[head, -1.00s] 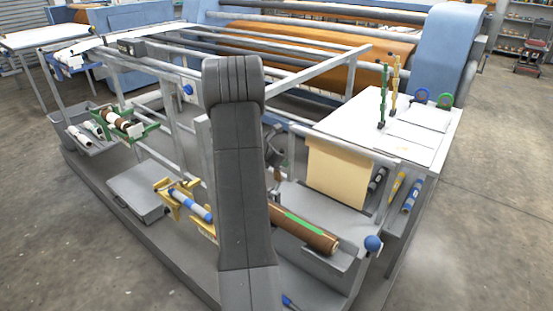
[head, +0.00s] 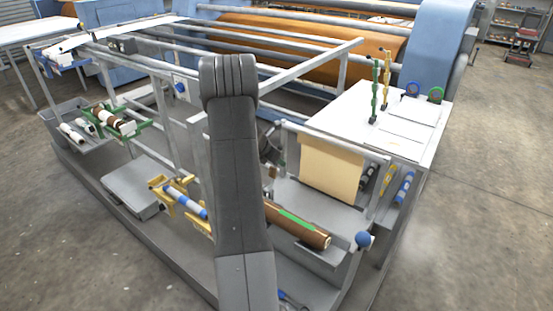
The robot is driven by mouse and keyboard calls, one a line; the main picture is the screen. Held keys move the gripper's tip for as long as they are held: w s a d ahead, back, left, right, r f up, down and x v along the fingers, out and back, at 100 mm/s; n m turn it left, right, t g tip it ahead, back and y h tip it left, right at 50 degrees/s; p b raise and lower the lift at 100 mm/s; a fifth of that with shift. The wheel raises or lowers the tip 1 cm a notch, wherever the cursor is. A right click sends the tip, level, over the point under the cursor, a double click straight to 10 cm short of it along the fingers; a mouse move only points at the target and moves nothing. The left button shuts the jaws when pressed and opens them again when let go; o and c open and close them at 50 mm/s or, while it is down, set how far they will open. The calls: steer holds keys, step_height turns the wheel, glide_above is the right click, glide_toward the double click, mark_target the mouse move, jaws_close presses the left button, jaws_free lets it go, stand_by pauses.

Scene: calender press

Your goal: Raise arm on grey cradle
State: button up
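The grey cradle (head: 325,262) stands low at the right front of the machine. A brown roll (head: 312,236) with a green stripe lies along it. A blue ball knob (head: 363,240) is at the cradle's right end, low down; how its arm joins the cradle is too small to tell. My dark grey arm link stands upright in the middle of the view and covers the left part of the roll and cradle. My gripper cannot be made out; it seems hidden behind the link.
A yellow cradle (head: 158,183) with a blue-and-white roll and a green cradle (head: 145,123) with a brown-and-white roll are at the left. A white table (head: 400,148) stands at the right. Grey floor is open at far right.

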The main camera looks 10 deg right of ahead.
steer(key=shift+o, duration=0.3)
steer(key=shift+r, duration=0.15)
steer(key=shift+a+r, duration=0.2)
steer(key=b+v, duration=0.1)
steer(key=v, duration=1.2)
steer(key=shift+b, duration=0.3)
steer(key=shift+s, duration=0.1)
steer(key=p+x, duration=0.1)
steer(key=x, duration=1.2)
steer(key=shift+w+d+f+p, duration=0.2)
steer(key=shift+f+p, duration=0.1)
steer(key=shift+p, duration=0.05)
steer(key=shift+a+r, duration=0.1)
steer(key=shift+r, duration=0.05)
